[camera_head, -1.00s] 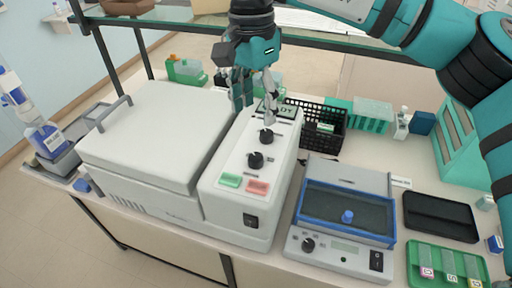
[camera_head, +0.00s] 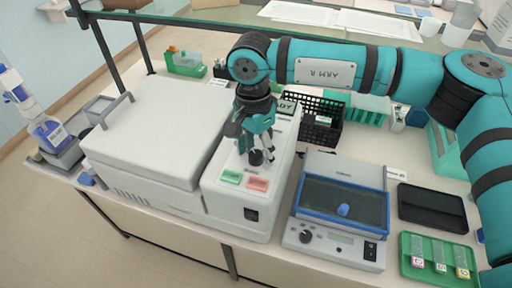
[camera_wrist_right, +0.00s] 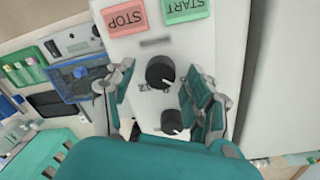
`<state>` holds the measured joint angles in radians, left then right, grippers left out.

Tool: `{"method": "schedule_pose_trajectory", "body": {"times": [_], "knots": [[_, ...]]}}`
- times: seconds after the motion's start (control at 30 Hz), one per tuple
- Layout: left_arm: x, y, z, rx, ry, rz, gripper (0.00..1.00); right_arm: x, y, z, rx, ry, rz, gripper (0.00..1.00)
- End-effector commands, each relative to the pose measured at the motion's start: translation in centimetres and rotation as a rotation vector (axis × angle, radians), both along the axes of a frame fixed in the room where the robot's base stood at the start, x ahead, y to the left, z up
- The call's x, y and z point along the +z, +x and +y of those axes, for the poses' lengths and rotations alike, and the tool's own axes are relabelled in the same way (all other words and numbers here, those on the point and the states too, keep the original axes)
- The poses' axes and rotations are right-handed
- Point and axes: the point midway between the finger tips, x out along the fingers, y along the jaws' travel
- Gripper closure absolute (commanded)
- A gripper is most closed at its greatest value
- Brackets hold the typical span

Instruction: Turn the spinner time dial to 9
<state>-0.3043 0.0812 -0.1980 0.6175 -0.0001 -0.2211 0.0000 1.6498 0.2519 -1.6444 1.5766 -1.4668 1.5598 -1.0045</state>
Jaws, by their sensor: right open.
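The white spinner (camera_head: 160,135) stands at the left of the bench with its lid closed. Its control panel carries a green START button (camera_head: 231,177), a red STOP button (camera_head: 257,183) and two black dials. My right gripper (camera_head: 258,154) is open and points down over the panel, around the dial nearer the buttons (camera_head: 255,158). In the right wrist view this dial (camera_wrist_right: 160,72) and the other dial (camera_wrist_right: 172,121) show between the spread fingers. I cannot tell whether a finger touches a dial. Dial markings are too small to read. My left gripper is out of view.
A blue-framed device (camera_head: 343,207) stands right of the spinner. A black basket (camera_head: 325,133) is behind it. A black tray (camera_head: 432,207) and a green slide tray (camera_head: 440,257) lie at the right. A shelf edge crosses above the back of the bench.

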Motion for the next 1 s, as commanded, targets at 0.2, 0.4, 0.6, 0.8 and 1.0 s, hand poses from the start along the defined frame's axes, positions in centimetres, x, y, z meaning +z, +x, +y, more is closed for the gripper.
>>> {"method": "schedule_pose_trajectory", "body": {"times": [0.2, 0.4, 0.6, 0.8, 1.0], "knots": [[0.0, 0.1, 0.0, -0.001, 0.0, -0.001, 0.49, 0.0, 0.0, 0.0, 0.0, 0.0, 0.0, 0.72], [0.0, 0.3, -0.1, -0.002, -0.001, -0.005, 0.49, 0.1, 0.0, 0.0, 0.0, 0.0, 0.0, 0.98], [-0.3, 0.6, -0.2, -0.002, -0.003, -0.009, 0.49, -0.1, 0.0, 0.0, -0.01, 0.0, -0.001, 1.0], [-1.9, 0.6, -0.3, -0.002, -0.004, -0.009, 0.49, -0.4, 0.0, 0.0, -0.074, -0.001, -0.002, 1.0], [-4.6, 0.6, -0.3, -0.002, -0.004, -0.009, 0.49, -0.6, 0.0, 0.0, -0.211, 0.002, -0.002, 1.0]]}}
